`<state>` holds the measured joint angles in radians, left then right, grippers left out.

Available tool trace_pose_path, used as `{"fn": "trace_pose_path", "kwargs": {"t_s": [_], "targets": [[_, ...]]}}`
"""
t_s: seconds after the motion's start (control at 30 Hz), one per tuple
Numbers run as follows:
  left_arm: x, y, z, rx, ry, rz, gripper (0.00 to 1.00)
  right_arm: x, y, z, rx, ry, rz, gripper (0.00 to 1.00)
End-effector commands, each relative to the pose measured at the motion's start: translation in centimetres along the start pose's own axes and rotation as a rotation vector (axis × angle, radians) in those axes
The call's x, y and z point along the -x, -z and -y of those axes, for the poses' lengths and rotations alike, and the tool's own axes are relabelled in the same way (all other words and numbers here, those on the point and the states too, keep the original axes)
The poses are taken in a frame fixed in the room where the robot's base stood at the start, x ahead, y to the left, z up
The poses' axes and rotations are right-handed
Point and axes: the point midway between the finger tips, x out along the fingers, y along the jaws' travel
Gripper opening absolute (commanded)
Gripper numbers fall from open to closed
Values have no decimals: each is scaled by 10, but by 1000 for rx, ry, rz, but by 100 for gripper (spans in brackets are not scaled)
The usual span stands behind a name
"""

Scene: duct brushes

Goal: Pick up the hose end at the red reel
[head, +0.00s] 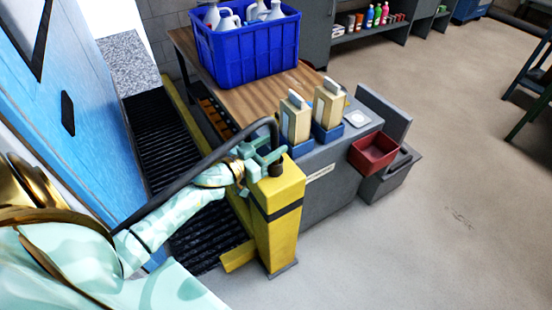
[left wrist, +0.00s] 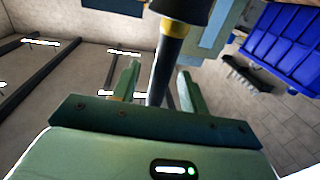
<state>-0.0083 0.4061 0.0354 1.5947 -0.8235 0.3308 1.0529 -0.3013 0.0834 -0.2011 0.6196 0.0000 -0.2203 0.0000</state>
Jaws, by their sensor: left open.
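A black hose (head: 205,163) runs up from the lower left, arches over, and comes down to a dark end piece (head: 276,168) at the top of a yellow post (head: 278,220). My left gripper (head: 268,156) is open beside the top of the post, at the hose end. In the left wrist view, a dark upright tube with a yellow band (left wrist: 170,50) stands between or just beyond the open fingers (left wrist: 158,85); it does not look clamped. No red reel shows; the red thing in view is an open tray (head: 373,154). My right gripper is out of view.
Two beige cartons (head: 295,118) in blue holders stand close behind the post on a grey cabinet (head: 330,190). A blue crate of bottles (head: 245,50) sits on a wooden bench (head: 305,82). A blue door (head: 75,120) is at left.

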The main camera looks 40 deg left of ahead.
Motion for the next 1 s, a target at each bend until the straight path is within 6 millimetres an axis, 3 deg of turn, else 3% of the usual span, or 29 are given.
{"fn": "trace_pose_path", "kwargs": {"t_s": [0.1,0.33,0.37,0.5,0.83,1.0], "targets": [[-12,0,1,-2,1,1,44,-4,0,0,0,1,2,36],[-14,1,1,-2,1,0,44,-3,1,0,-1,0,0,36],[-14,1,1,-2,1,0,38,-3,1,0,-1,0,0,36],[-14,1,1,-2,1,0,0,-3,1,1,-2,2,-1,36],[-14,6,1,-2,0,-2,0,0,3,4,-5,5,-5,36],[-14,41,1,-5,-2,-8,0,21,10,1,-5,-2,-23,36]]}}
